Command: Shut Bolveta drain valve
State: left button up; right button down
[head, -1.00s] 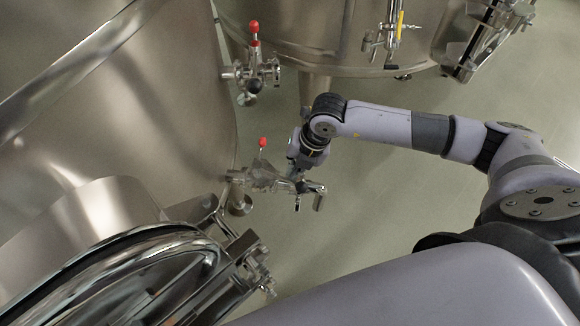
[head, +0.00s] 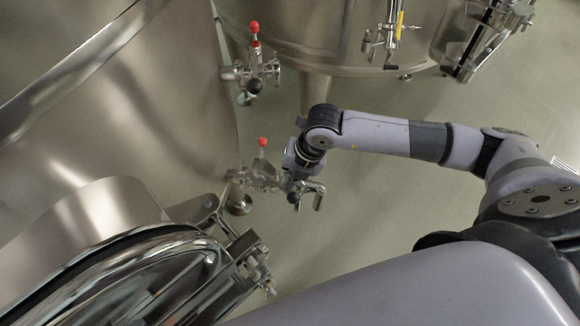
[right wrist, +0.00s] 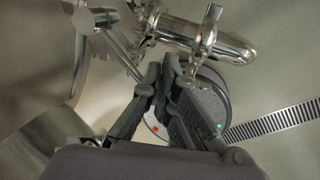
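A steel valve assembly (head: 262,176) with a red knob (head: 263,142) sticks out low from the large left vat, ending in a bent outlet pipe (head: 318,190). No name label is readable. My right gripper (head: 293,186) is at this assembly, partly covering it near the outlet. In the right wrist view its fingertips (right wrist: 162,72) are close together, with nothing visible between them. Just beyond them a shiny lever (right wrist: 209,30) stands across the steel pipe (right wrist: 236,46). Whether a finger touches the lever I cannot tell. My left gripper is out of view.
A second valve (head: 255,72) with red knobs and a black knob sits higher on the left vat's side. Another vat (head: 300,40) stands at the back. A round hatch (head: 130,265) fills the lower left. The floor (head: 385,205) is open, with a drain grate (right wrist: 278,120).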

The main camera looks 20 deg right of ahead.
jog(key=shift+s+a, duration=0.2)
jog(key=shift+a, duration=0.05)
jog(key=shift+s+a, duration=0.45)
jog(key=shift+a, duration=0.5)
jog(key=shift+s+a, duration=0.3)
jog(key=shift+a, duration=0.6)
jog(key=shift+a, duration=1.05)
